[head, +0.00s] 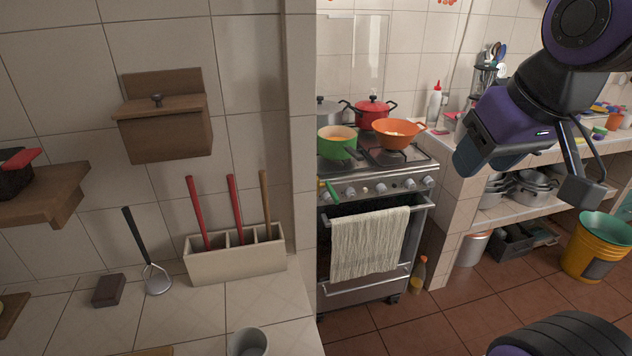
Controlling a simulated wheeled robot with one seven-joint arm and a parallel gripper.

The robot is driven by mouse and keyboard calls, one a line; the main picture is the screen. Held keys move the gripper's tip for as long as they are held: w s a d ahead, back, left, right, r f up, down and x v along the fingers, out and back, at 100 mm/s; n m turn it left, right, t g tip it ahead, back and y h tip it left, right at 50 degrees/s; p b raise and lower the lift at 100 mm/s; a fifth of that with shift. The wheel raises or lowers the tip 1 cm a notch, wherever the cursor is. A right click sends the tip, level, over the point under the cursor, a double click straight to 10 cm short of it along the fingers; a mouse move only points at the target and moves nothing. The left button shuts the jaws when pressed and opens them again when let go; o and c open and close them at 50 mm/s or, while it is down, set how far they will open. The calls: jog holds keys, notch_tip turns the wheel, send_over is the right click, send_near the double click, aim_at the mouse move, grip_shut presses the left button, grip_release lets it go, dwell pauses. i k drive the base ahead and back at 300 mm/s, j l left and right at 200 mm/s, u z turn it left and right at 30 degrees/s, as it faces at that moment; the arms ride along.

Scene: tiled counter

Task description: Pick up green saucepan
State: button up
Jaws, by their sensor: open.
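The green saucepan (337,146) sits on the front left of the stove top, with a yellowish inside showing. A green handle (332,192) sticks out over the stove's front edge and seems to belong to it. My gripper (522,176) is at the upper right, right of the stove and nearer to me. Its two fingers are spread apart with nothing between them. It is well apart from the saucepan.
An orange pan (399,133) stands right of the saucepan, with a red pot (372,111) and a grey pot (330,112) behind. A towel (369,243) hangs on the oven door. A wall edge (301,150) borders the stove's left. A yellow bucket (591,249) stands on the floor.

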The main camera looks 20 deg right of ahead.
aim_at(334, 142)
jog(key=l+u, duration=0.15)
jog(key=l, duration=0.2)
jog(key=l+z, duration=0.2)
jog(key=l, duration=0.25)
jog(key=i+l+z, duration=0.15)
jog(key=i, duration=0.3)
jog(key=i+l+z, duration=0.1)
jog(key=i+l, duration=0.15)
jog(key=i, duration=0.25)
jog(key=i+l+z, duration=0.15)
jog(key=i, duration=0.3)
